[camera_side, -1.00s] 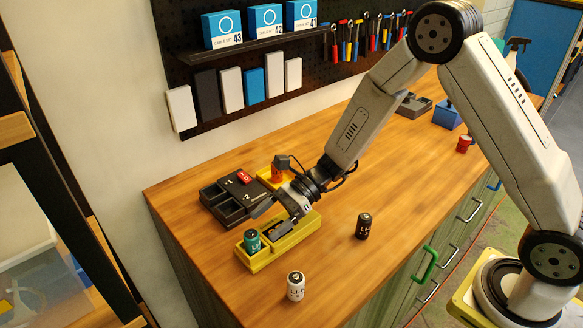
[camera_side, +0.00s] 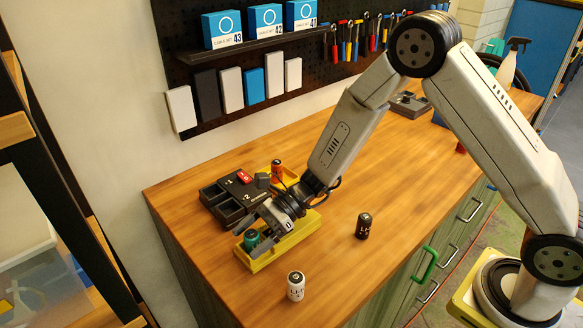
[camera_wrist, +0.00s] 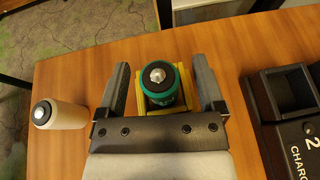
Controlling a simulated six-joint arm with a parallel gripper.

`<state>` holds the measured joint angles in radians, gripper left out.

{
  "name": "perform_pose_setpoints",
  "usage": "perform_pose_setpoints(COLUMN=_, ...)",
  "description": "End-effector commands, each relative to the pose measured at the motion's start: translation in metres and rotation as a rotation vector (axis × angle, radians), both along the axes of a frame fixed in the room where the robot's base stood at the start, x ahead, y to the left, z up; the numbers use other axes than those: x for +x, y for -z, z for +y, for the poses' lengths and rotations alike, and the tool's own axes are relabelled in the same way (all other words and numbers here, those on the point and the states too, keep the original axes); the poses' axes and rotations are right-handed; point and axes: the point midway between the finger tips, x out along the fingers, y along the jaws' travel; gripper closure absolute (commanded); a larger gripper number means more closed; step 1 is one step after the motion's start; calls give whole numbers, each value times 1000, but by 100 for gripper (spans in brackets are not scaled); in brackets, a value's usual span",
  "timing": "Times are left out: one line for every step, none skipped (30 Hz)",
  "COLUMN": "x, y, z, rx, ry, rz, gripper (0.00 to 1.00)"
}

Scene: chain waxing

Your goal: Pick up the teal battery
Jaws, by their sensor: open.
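The teal battery (camera_side: 251,238) stands upright in the left end of the yellow tray (camera_side: 262,264). In the wrist view the teal battery (camera_wrist: 160,86) shows from above, its silver tip up, with the yellow tray (camera_wrist: 146,104) around it. My gripper (camera_side: 256,229) is open. In the wrist view my gripper (camera_wrist: 160,80) has one finger on each side of the battery, with visible gaps. I cannot tell whether the fingertips are level with the battery or above it.
A white battery (camera_side: 296,286) and a black battery (camera_side: 363,226) stand on the wooden worktop (camera_side: 330,250). An orange battery (camera_side: 277,170) stands behind my gripper. The dark charger (camera_side: 226,204) with a red battery (camera_side: 244,176) lies close to the left of the tray.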

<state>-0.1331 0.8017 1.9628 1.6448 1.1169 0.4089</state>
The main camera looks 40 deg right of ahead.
Motion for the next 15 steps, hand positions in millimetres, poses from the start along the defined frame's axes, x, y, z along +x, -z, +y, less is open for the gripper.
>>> perform_pose_setpoints(x=0, y=0, z=0, rx=0, ry=0, rz=0, gripper=13)
perform_pose_setpoints(x=0, y=0, z=0, rx=0, ry=0, rz=0, gripper=19)
perform_pose_setpoints(x=0, y=0, z=0, rx=0, ry=0, rz=0, gripper=32)
perform_pose_setpoints(x=0, y=0, z=0, rx=0, ry=0, rz=0, gripper=42)
perform_pose_setpoints(x=0, y=0, z=0, rx=0, ry=0, rz=0, gripper=51)
perform_pose_setpoints(x=0, y=0, z=0, rx=0, ry=0, rz=0, gripper=64)
perform_pose_setpoints(x=0, y=0, z=0, rx=0, ry=0, rz=0, gripper=73)
perform_pose_setpoints(x=0, y=0, z=0, rx=0, ry=0, rz=0, gripper=83)
perform_pose_setpoints(x=0, y=0, z=0, rx=0, ry=0, rz=0, gripper=96)
perform_pose_setpoints(x=0, y=0, z=0, rx=0, ry=0, rz=0, gripper=100)
perform_pose_setpoints(x=0, y=0, z=0, rx=0, ry=0, rz=0, gripper=100)
perform_pose_setpoints(x=0, y=0, z=0, rx=0, ry=0, rz=0, gripper=100)
perform_pose_setpoints(x=0, y=0, z=0, rx=0, ry=0, rz=0, gripper=100)
perform_pose_setpoints(x=0, y=0, z=0, rx=0, ry=0, rz=0, gripper=100)
perform_pose_setpoints(x=0, y=0, z=0, rx=0, ry=0, rz=0, gripper=100)
